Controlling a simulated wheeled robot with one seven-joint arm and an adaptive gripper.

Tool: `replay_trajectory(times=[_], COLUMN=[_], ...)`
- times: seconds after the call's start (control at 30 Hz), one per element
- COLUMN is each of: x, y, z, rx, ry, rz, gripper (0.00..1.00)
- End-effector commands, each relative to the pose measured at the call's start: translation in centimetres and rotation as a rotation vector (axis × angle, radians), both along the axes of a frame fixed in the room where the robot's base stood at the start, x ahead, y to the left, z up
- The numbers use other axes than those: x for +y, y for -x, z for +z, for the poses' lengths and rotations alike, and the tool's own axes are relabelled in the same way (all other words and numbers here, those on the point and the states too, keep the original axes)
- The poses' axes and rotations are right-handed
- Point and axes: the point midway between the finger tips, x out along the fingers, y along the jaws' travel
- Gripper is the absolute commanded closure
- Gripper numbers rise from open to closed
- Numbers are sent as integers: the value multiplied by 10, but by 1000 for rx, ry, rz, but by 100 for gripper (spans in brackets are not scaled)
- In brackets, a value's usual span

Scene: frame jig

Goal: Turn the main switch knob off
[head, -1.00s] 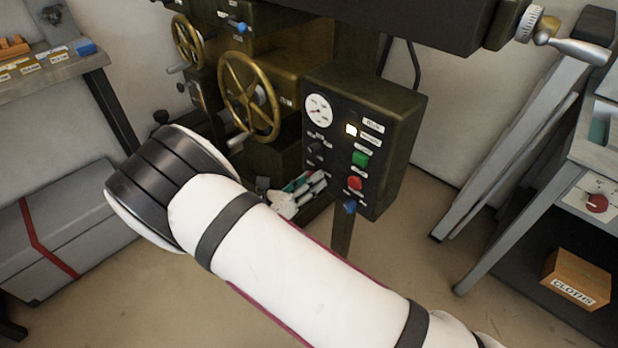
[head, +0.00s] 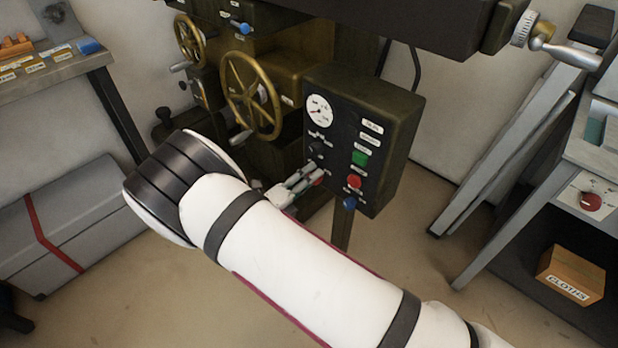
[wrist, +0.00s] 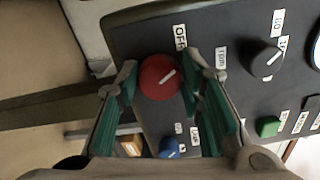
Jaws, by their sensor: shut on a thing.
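The red main switch knob (wrist: 158,80) sits on the dark control panel, with a white line on its face slanting to the upper right. A label reading OFF (wrist: 180,37) is just above it in the wrist view. My gripper (wrist: 160,88) is shut on the knob, with a green-padded finger on each side. In the head view my gripper (head: 312,176) is at the lower left of the control box (head: 388,150); only a bit of red shows at its fingertips. The indicator lamp spot near the top of the panel is dark.
Close by on the panel are a black knob (wrist: 262,58), a green button (wrist: 268,127), a blue knob (wrist: 169,147), a red button (head: 355,181) and a gauge (head: 319,111). A brass handwheel (head: 250,95) stands left of the box.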

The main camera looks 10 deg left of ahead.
Motion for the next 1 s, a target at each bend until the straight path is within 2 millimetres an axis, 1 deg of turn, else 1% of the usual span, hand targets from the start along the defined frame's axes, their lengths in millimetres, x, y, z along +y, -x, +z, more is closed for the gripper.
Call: replay_trajectory(times=[0.2, 0.4, 0.97, 1.0], x=[0, 0, 1, 1], y=[1, 1, 1, 1], z=[-2, -3, -3, -3], rx=[83, 127, 147, 147], ry=[100, 156, 182, 182], rz=[0, 1, 1, 1], gripper=[93, 93, 93, 63])
